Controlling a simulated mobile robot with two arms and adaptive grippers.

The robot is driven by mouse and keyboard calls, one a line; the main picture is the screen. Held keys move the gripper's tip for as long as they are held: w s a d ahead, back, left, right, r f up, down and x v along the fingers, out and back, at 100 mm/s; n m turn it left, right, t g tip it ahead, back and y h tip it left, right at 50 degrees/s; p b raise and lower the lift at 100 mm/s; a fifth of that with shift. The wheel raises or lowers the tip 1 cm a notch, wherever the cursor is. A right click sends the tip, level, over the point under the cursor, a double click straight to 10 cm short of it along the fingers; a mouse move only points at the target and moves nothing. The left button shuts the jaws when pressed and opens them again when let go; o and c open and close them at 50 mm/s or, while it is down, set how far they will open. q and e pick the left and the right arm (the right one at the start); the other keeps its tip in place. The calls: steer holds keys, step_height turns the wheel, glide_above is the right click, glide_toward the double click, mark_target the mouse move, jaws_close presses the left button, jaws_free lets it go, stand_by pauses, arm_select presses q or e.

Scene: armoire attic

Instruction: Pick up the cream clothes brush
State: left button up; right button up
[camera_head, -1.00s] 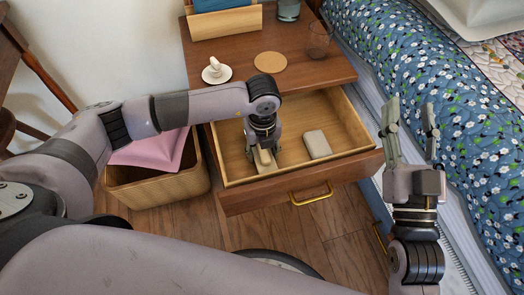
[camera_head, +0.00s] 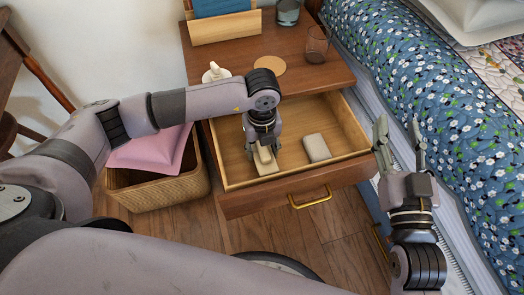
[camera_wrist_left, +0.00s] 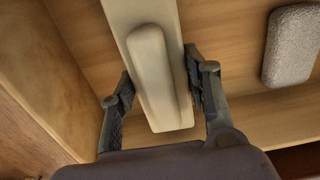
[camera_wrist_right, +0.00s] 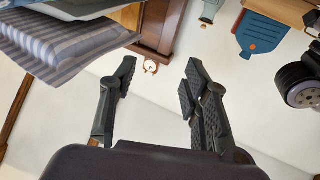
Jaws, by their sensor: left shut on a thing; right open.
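The cream clothes brush (camera_head: 265,161) is in the open drawer (camera_head: 346,168) of the wooden nightstand, near its front left. It also shows in the left wrist view (camera_wrist_left: 158,75), long and pale with a raised grip. My left gripper (camera_head: 263,154) points down into the drawer and is shut on the brush, one finger on each side. I cannot tell whether the brush is clear of the drawer floor. My right gripper (camera_head: 399,122) is open and empty, between the drawer and the bed.
A grey rounded block (camera_head: 317,148) lies in the drawer right of the brush. On the nightstand top are a white cup and saucer (camera_head: 217,75), a cork coaster (camera_head: 268,66) and a glass (camera_head: 317,44). A bin with a pink cushion (camera_head: 150,153) stands left; the bed (camera_head: 440,90) is right.

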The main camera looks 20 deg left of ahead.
arm_select(q)
step_height(320, 180, up, 9)
steer(key=shift+f+p, duration=0.1)
steer(key=shift+p, duration=1.05)
step_height(320, 180, up, 8)
steer(key=p, duration=0.1)
steer(key=shift+p, duration=0.4)
arm_select(e)
steer(key=s+d+f+g+h, duration=0.1)
steer(key=s+d+f+g, duration=0.1)
steer(key=s+f+g, duration=0.3)
steer(key=s+d+f+g+h, duration=0.2)
steer(key=s+f+g, duration=0.3)
steer(key=f, duration=0.6)
steer(key=shift+d+f+m+g, duration=0.3)
steer(key=shift+d+g, duration=0.25)
steer(key=shift+g, duration=0.25)
arm_select(q)
steer(key=o, duration=0.7)
steer(key=c, duration=0.5)
arm_select(e)
steer(key=shift+r, duration=0.1)
